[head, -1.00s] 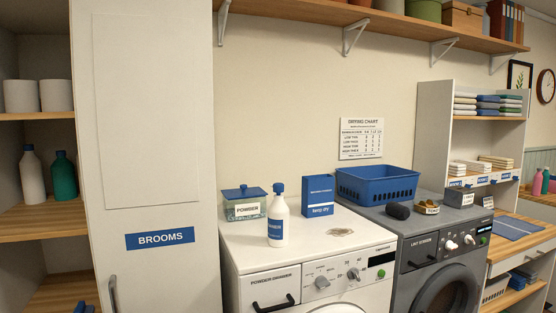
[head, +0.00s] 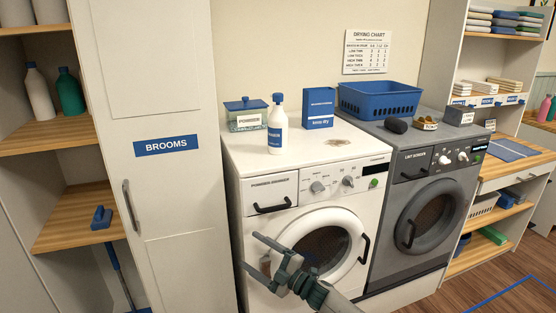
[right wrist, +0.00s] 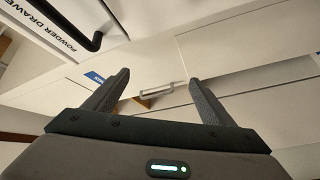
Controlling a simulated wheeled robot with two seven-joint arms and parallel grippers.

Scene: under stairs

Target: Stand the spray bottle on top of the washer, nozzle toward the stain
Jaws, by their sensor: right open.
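The spray bottle (head: 277,129), white with a blue top and blue label, stands upright on top of the white washer (head: 245,157), near its left side. I cannot tell which way its nozzle points. The stain (head: 338,142), a brownish patch, lies on the washer top to the right of the bottle. My right gripper (head: 252,251) is open and empty, in front of the washer and below the bottle. In the right wrist view its two fingers (right wrist: 158,92) are spread with nothing between them. My left gripper is not in view.
The grey dryer (head: 425,195) with a blue basket (head: 380,99) is at the right. The brooms cabinet (head: 165,190) rises at the left. The washer's top front is clear.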

